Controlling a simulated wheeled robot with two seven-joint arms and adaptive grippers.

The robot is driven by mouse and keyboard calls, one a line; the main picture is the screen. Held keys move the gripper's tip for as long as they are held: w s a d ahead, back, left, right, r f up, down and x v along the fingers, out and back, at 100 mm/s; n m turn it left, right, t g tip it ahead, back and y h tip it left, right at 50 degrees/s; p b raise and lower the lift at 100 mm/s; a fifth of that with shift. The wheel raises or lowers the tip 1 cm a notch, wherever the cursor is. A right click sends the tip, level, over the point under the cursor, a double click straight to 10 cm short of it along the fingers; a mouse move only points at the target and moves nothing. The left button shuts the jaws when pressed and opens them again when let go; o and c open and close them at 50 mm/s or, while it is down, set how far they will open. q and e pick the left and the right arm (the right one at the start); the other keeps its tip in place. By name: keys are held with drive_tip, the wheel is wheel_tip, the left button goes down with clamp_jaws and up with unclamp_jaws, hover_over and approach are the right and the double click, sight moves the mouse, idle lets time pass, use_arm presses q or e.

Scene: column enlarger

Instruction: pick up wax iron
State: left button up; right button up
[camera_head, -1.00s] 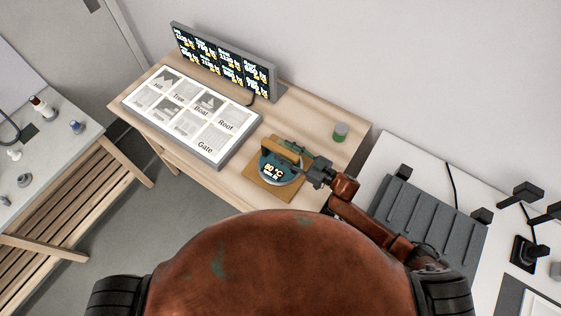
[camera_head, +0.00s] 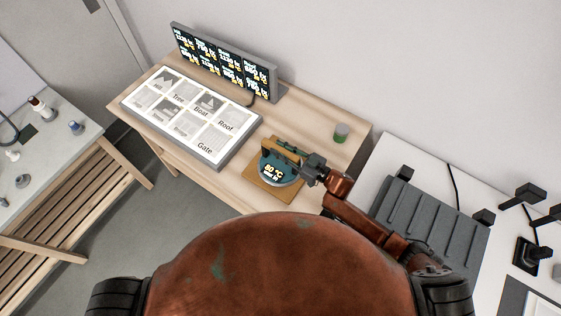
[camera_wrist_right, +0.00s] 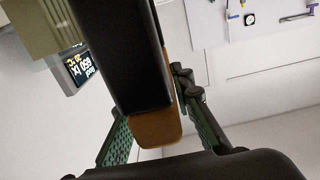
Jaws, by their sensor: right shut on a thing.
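The wax iron (camera_head: 281,152), a dark bar with a tan wooden part, is in the grip of my right gripper (camera_head: 305,167). It shows over the round teal plate (camera_head: 272,173) reading 80 °C, which sits on a square wooden board (camera_head: 261,194). The right wrist view shows the iron (camera_wrist_right: 120,60) close up, black with a tan end, between the green-padded fingers of the gripper (camera_wrist_right: 160,128). Whether the iron touches the plate or hangs above it, I cannot tell. My left gripper is not in view.
A lit panel (camera_head: 238,146) with printed pictures and words lies left of the board. A display (camera_head: 225,64) stands behind it. A white table (camera_head: 395,151) with a grey ribbed case (camera_head: 428,220) is beside the desk.

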drive_tip(key=shift+d, duration=0.1)
clamp_jaws()
drive_tip(key=shift+r, duration=0.2)
drive_tip(key=shift+w, duration=0.1)
